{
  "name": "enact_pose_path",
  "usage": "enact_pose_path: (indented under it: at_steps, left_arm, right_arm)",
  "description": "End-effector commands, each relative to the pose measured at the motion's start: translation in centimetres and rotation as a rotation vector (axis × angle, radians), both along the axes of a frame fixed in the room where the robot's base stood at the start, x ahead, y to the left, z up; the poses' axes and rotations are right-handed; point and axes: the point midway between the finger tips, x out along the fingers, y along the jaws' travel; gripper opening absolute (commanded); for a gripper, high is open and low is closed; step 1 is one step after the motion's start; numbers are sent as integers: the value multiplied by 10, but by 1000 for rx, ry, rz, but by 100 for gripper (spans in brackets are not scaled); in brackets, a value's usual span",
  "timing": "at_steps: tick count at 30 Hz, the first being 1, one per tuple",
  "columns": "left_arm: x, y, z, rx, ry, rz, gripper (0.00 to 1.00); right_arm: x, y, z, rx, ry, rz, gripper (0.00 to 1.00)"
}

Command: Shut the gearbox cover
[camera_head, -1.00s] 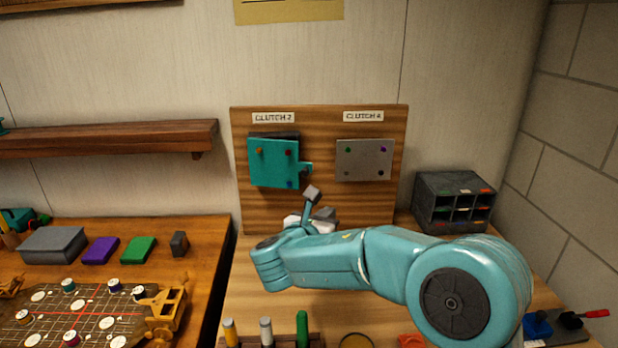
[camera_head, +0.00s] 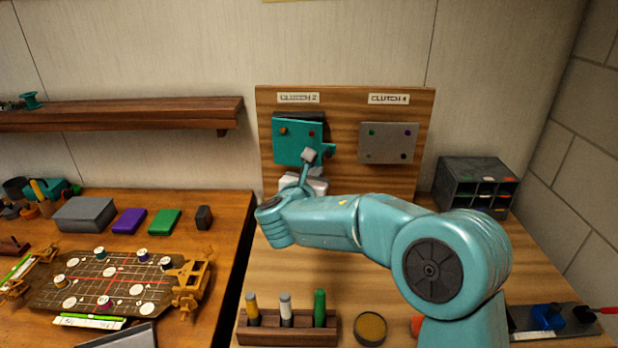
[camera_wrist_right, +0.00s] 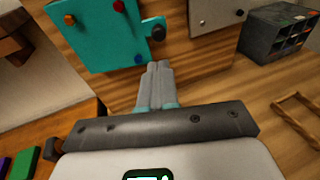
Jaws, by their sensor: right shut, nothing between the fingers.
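A teal cover plate (camera_head: 290,146) with coloured studs hangs on the wooden board under the "CLUTCH 2" label; in the wrist view it is at the upper left (camera_wrist_right: 97,38). It sits slightly askew, with a dark part (camera_head: 299,116) showing behind its top edge. A small tab with a dark knob (camera_wrist_right: 157,33) sticks out from its right edge. My right gripper (camera_head: 309,155) is shut and empty, overlapping the cover's lower right corner in the head view. In the wrist view its fingertips (camera_wrist_right: 158,66) are just below the tab; I cannot tell whether they touch. My left gripper is out of view.
A grey plate (camera_head: 387,144) under "CLUTCH 4" is on the same board (camera_head: 345,105). A dark drawer organizer (camera_head: 470,185) stands right. A holder with screwdriver-like tools (camera_head: 288,330) and a round tin (camera_head: 370,328) are in front.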

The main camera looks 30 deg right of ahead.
Motion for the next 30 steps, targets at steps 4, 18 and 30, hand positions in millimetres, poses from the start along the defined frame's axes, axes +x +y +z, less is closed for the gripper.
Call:
enact_pose_path:
  at_steps: [4, 18, 30]
  left_arm:
    - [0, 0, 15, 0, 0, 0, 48]
    - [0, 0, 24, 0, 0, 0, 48]
    - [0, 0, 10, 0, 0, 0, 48]
  right_arm:
    - [18, -22, 3, 0, 0, -2, 0]
    - [36, -42, 4, 0, 0, 1, 0]
    - [31, -58, 2, 0, -3, 18, 0]
